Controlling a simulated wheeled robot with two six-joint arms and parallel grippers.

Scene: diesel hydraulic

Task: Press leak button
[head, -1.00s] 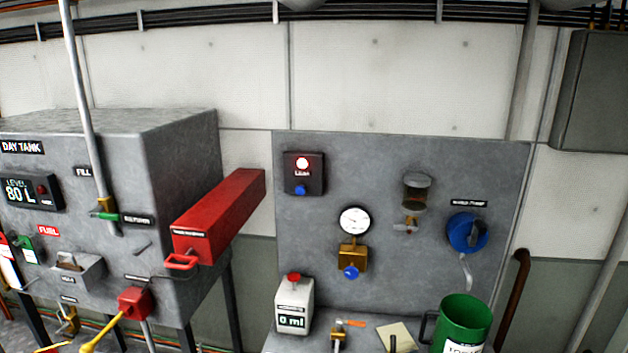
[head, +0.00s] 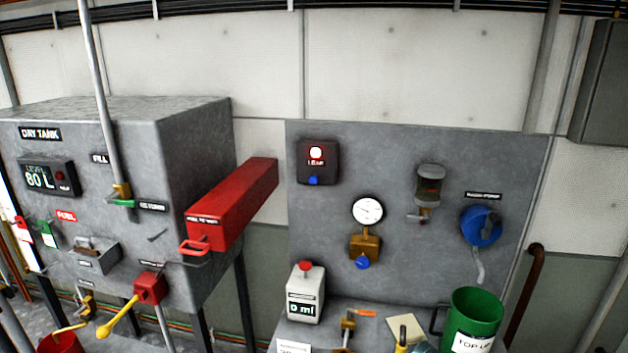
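The leak box (head: 318,162) is a dark square unit on the upper left of the grey wall panel. It has a lit lamp (head: 316,153) with a red rim, a "LEAK" label below it, and a small blue button (head: 313,181) at its lower edge. Nothing covers the button. Neither of my grippers shows in the head view.
A grey day tank (head: 190,150) with a long red box (head: 235,205) sticking out stands at left. Below the leak box are a gauge (head: 367,210), a white dispenser (head: 305,295) reading 0 ml, and a green jug (head: 476,310).

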